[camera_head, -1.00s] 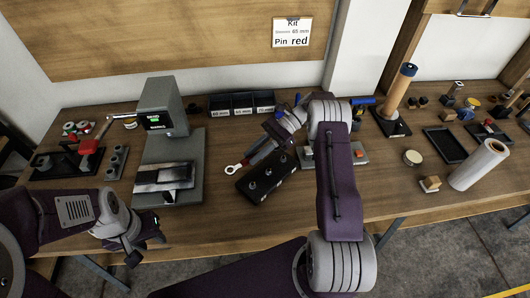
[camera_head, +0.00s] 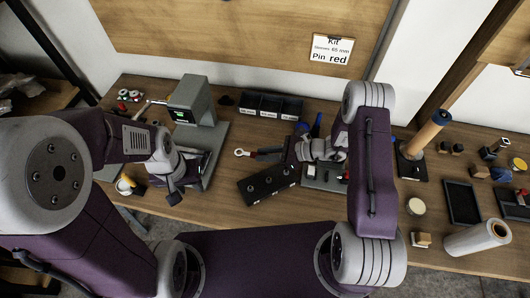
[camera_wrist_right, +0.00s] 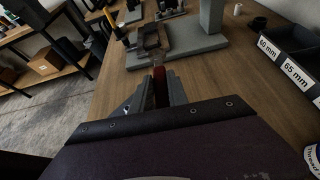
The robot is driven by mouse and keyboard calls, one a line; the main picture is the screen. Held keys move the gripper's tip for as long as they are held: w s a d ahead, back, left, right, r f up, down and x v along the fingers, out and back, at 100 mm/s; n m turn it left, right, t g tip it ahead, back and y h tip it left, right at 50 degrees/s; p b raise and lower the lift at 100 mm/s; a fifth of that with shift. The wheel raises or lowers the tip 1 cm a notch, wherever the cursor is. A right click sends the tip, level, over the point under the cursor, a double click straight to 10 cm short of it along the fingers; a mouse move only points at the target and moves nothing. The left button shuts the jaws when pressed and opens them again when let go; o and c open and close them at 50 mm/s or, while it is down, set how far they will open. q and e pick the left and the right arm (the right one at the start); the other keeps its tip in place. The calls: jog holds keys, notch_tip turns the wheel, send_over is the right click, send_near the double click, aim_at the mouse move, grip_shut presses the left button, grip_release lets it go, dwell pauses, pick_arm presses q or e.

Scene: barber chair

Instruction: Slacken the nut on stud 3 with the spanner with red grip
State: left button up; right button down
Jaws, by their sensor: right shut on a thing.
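The black block (camera_head: 262,189) lies on the bench in the middle of the head view, with three studs in a row on its top. Which is stud 3, and how the nuts sit, is too small to tell.
The grey press (camera_head: 195,105) stands left of the block. Dark bins (camera_head: 268,107) stand behind. Right of my right arm are a post on a base (camera_head: 425,132), a black tray (camera_head: 462,203) and a white roll (camera_head: 477,238). A yellow-and-white item (camera_head: 127,185) lies by the left front edge.

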aim_at(264, 177)
jog(key=shift+d+f+b, duration=0.1)
jog(key=shift+f+b, duration=0.45)
jog(key=shift+f, duration=0.2)
jog(key=shift+f+b, duration=0.8)
jog(key=shift+f, duration=0.05)
jog(key=shift+f+b, duration=0.75)
jog(key=shift+f, duration=0.15)
jog(key=shift+f+b, duration=0.6)
jog(key=shift+f+b, duration=0.7)
jog(key=shift+b, duration=0.05)
jog(key=shift+s+a+n+g+y+b, duration=0.15)
jog(key=shift+s+n+g+b, duration=0.2)
jog(key=shift+s+n+g, duration=0.7)
jog(key=shift+s+a+n+g+y+b, duration=0.25)
jog(key=shift+s+n+g, duration=0.35)
jog(key=shift+n+g, duration=0.8)
jog(key=shift+d+g, duration=0.15)
jog(key=shift+g, duration=0.1)
